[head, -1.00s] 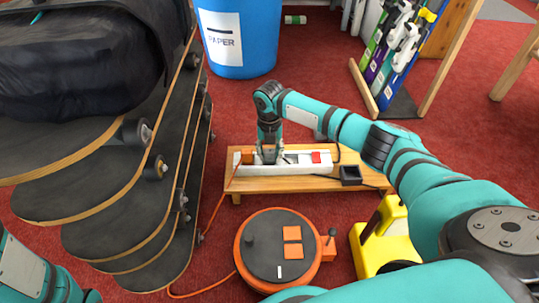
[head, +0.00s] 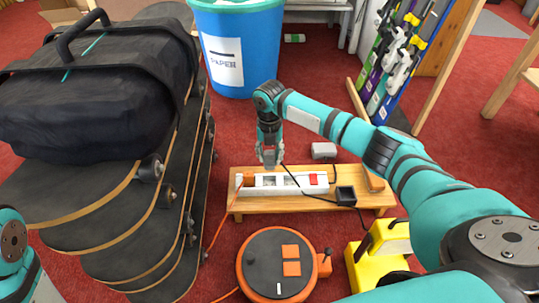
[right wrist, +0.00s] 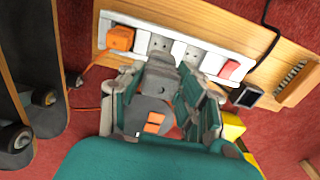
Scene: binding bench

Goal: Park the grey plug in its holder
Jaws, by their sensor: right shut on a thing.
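My right gripper (head: 270,160) points down just above the back edge of the white power strip (head: 315,188). In the right wrist view it (right wrist: 165,95) is shut on the grey plug (right wrist: 162,78), which sits between its fingers. The plug appears apart from the strip, where sockets (right wrist: 190,52) show bare. A dark cord runs from the gripper across the strip. A small black open box (head: 345,195), possibly the holder, sits at the bench's right part; it also shows in the right wrist view (right wrist: 246,95). My left gripper is out of view.
The strip also carries an orange plug (right wrist: 120,38) and a red switch (right wrist: 230,70). The wooden bench (head: 245,208) stands on red carpet. An orange cable reel (head: 255,285) and yellow object (head: 363,265) are in front. Stacked skateboards (head: 190,170) stand left.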

